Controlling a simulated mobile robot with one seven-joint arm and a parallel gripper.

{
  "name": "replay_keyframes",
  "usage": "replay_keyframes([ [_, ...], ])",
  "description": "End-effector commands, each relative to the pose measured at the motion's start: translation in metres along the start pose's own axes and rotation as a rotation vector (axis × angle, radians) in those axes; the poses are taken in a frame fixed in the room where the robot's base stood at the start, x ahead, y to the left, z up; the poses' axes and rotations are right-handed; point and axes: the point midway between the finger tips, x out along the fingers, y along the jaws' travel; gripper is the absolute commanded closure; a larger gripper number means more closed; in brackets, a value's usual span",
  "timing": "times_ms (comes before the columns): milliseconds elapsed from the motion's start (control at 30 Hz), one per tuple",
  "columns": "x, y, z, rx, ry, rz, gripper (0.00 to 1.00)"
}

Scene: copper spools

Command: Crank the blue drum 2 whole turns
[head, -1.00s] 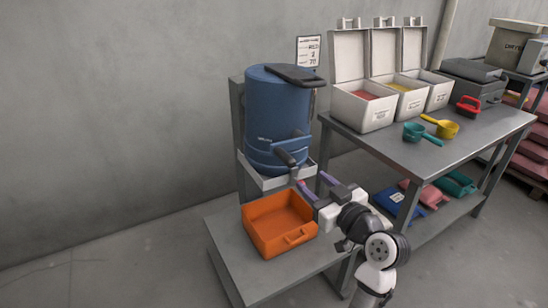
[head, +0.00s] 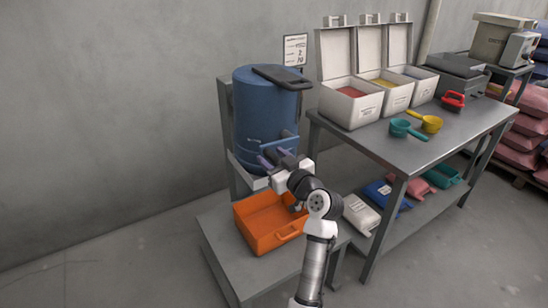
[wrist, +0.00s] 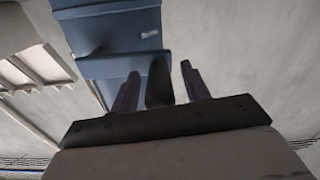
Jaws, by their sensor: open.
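The blue drum (head: 262,103) stands upright on a grey stand, with a black lid handle (head: 283,76) on top. It shows as a blue shape in the wrist view (wrist: 122,65). My gripper (head: 273,158) is at the drum's lower front, with its purple fingers pointing at the drum. In the wrist view, a dark crank grip (wrist: 158,82) stands between the two spread fingers (wrist: 160,75). Gaps show on both sides of it, so the fingers are around it but not shut on it. In the head view my gripper partly hides the crank.
An orange bin (head: 264,237) sits on the low platform below my gripper. To the right, a grey table (head: 420,155) bears open white boxes (head: 350,107), a teal scoop (head: 400,127), a yellow scoop (head: 431,123) and a red-handled tool (head: 453,100).

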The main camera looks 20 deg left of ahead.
Motion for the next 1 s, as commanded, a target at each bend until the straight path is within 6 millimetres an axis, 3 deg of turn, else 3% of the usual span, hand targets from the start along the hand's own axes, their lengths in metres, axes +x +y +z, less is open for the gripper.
replay_keyframes([
  [133, 0.000, 0.000, 0.000, 0.000, 0.000, 0.000, 0.53],
  [500, 0.000, 0.000, 0.000, 0.001, 0.000, -0.001, 1.00],
  [1000, 0.000, 0.002, -0.010, 0.080, 0.001, -0.001, 1.00],
])
